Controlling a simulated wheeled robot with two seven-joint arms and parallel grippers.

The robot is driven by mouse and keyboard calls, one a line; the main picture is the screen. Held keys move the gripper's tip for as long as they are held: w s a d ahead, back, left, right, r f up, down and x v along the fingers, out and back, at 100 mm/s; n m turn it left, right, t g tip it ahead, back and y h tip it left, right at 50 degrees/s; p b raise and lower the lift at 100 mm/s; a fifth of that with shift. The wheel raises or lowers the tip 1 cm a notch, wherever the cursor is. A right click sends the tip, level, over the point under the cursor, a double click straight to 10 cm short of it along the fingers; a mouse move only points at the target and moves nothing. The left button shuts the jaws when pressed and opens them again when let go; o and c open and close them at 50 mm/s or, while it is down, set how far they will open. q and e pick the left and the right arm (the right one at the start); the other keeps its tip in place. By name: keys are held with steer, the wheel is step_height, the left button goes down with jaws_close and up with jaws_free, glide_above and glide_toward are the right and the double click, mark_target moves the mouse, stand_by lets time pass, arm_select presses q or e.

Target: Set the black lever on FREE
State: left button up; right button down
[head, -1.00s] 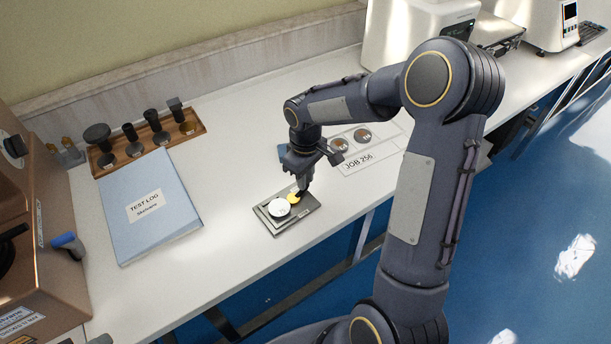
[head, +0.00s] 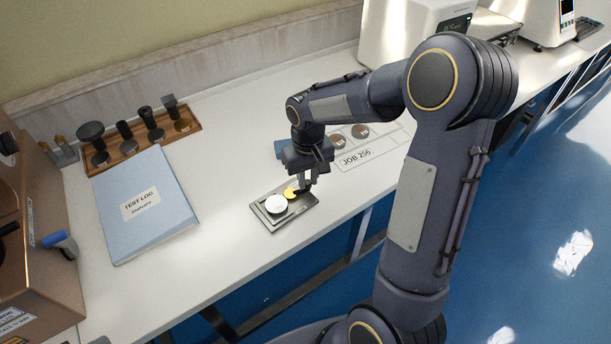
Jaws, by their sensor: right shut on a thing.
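A small grey plate device (head: 262,219) lies on the white bench near its front edge. A small black lever (head: 299,191) shows beside the yellow disc, partly hidden by my gripper. My right gripper (head: 305,187) points down over the right part of the device and is shut on the black lever. No FREE marking can be read at this size. My left gripper is not in view.
A blue TEST LOG binder (head: 145,205) lies to the left, with a wooden tray (head: 128,165) of several dark tools behind it. A JOB 256 card (head: 365,160) with round metal pieces lies behind right. A brown machine (head: 40,270) stands at far left. Bench between binder and device is clear.

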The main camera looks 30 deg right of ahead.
steer(key=m, duration=0.1)
steer(key=s+m, duration=0.1)
steer(key=m, duration=0.2)
steer(key=shift+s+a+m, duration=0.25)
steer(key=shift+m, duration=0.05)
steer(key=m, duration=0.2)
steer(key=s+a+m, duration=0.1)
steer(key=m, duration=0.2)
steer(key=shift+s, duration=0.15)
steer(key=shift+a, duration=0.1)
steer(key=c, duration=1.3)
jaws_free()
steer(key=shift+r, duration=0.1)
step_height(320, 180, up, 8)
steer(key=shift+p, duration=0.35)
